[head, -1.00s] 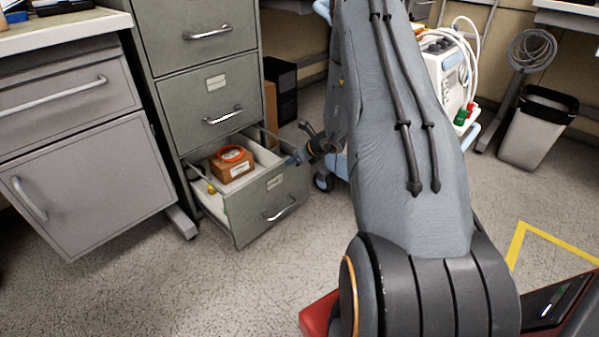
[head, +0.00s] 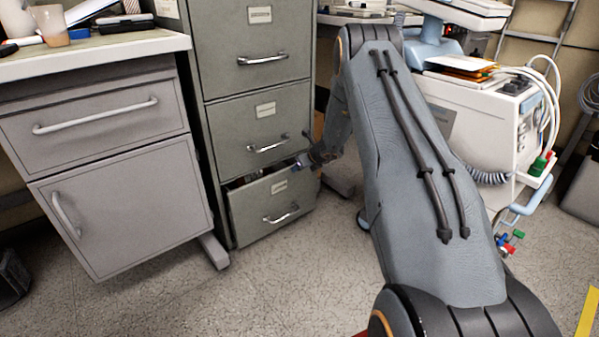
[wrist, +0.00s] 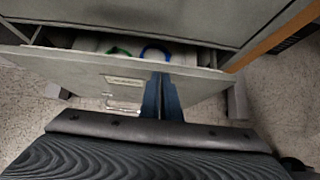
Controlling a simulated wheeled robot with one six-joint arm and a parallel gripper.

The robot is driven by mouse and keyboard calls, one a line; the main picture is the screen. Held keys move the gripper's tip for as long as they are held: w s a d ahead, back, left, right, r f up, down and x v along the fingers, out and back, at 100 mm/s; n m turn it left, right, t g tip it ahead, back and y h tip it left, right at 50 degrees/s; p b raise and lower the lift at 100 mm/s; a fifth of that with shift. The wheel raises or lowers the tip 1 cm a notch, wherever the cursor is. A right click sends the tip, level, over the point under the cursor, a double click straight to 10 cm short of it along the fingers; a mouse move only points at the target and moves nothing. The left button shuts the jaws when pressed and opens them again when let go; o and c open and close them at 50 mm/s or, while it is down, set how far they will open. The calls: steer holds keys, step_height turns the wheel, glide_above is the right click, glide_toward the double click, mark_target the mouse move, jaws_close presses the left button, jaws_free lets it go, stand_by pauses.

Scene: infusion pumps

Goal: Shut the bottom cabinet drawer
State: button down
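The bottom drawer (head: 272,208) of the grey-green filing cabinet (head: 262,88) stands slightly open, with a narrow dark gap above its front. In the wrist view the drawer front (wrist: 85,70) crosses the picture below the cabinet edge, and parts of a green ring (wrist: 118,51) and a blue ring (wrist: 155,52) show inside. My gripper (head: 299,164) is at the top right of the drawer front. In the wrist view its blue fingers (wrist: 162,78) are together, with nothing seen between them, against or very near the front. Exact contact is hard to tell.
A grey cabinet with a worktop (head: 95,50) stands to the left. A white medical machine (head: 490,125) on a cart with cables stands at the right, close to my arm. The floor (head: 260,285) before the drawer is clear.

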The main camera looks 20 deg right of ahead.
steer(key=shift+w+a, duration=0.2)
steer(key=shift+w, duration=0.25)
steer(key=shift+w+a, duration=0.2)
steer(key=shift+w, duration=0.25)
steer(key=shift+a, duration=0.2)
